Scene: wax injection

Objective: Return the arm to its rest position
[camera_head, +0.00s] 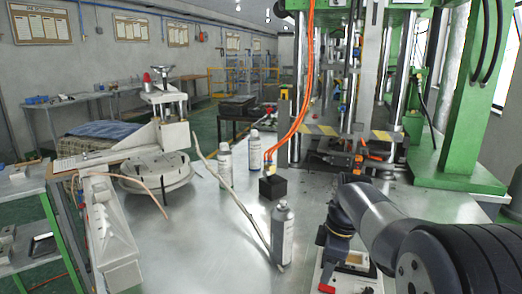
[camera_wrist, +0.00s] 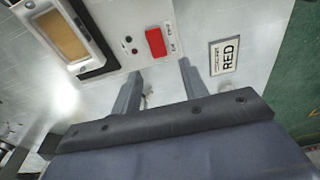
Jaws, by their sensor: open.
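My gripper (camera_wrist: 160,82) shows in the wrist view with its two fingers apart and nothing between them. It hangs over a pale metal surface, close to a panel with a red button (camera_wrist: 156,42). In the head view my dark grey and black arm comes in from the lower right and bends down near the front of the metal table (camera_head: 250,190). The gripper's fingers cannot be made out in that view.
Spray cans (camera_head: 282,235) stand on the table, left of my arm, beside a long thin rod (camera_head: 238,200). A black block (camera_head: 272,187) sits behind. A green-framed press (camera_head: 450,120) rises at the back right. A "RED" label (camera_wrist: 226,56) lies right of the button.

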